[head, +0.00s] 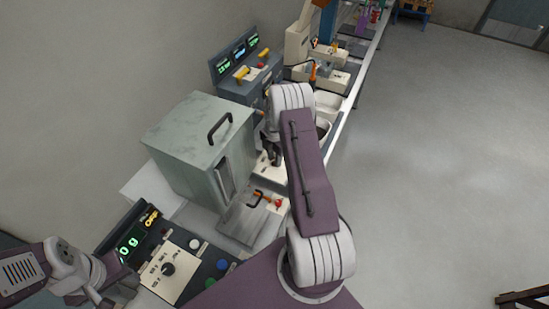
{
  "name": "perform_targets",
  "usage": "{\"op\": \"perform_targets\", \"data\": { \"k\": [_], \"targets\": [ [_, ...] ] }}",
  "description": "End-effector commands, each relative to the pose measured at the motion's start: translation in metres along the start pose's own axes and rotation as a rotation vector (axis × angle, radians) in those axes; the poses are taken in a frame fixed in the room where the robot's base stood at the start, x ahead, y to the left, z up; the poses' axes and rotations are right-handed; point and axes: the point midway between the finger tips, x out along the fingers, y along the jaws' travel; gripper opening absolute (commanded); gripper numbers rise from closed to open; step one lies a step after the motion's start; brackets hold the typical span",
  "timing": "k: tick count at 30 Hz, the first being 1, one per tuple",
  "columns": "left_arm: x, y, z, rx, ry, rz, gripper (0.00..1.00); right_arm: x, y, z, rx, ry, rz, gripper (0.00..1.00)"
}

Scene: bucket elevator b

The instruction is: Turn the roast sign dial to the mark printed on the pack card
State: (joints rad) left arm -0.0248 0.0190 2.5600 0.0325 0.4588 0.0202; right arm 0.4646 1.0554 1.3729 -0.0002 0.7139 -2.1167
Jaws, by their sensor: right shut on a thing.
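My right gripper (270,152) reaches down behind its own forearm in the middle of the picture, over a small pale panel (264,169) beside the grey-green metal box. It is shut on what seems to be the dial of that panel; the fingers hide it and its pointer. My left gripper (97,296) is at the lower left, partly cut off, and its fingers are too unclear to tell. A white panel (158,284) with a black knob (168,269) and printed marks lies right of it. I cannot make out a pack card or its mark.
The grey-green box (197,143) with a black handle stands on the counter. A display reading 0 g (130,245) is at the lower left. A metal plate (238,222) with a handle lies in front. Consoles and bins line the counter behind; open floor (430,160) is right.

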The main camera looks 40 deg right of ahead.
Motion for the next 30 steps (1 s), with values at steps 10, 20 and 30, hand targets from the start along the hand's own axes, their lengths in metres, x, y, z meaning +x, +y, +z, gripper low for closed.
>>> {"op": "perform_targets", "data": {
  "k": [10,20,30],
  "targets": [
    [0.008,0.000,0.001,0.000,0.000,0.000,0.36,0.001,0.001,0.001,0.141,-0.001,0.002,0.00],
    [0.019,0.000,0.002,0.000,0.000,0.000,0.36,0.000,0.001,0.001,0.442,-0.002,0.004,0.00],
    [0.027,-0.001,0.003,0.000,0.000,0.000,0.36,-0.001,0.001,0.001,0.765,-0.001,0.005,0.00]
  ]
}}
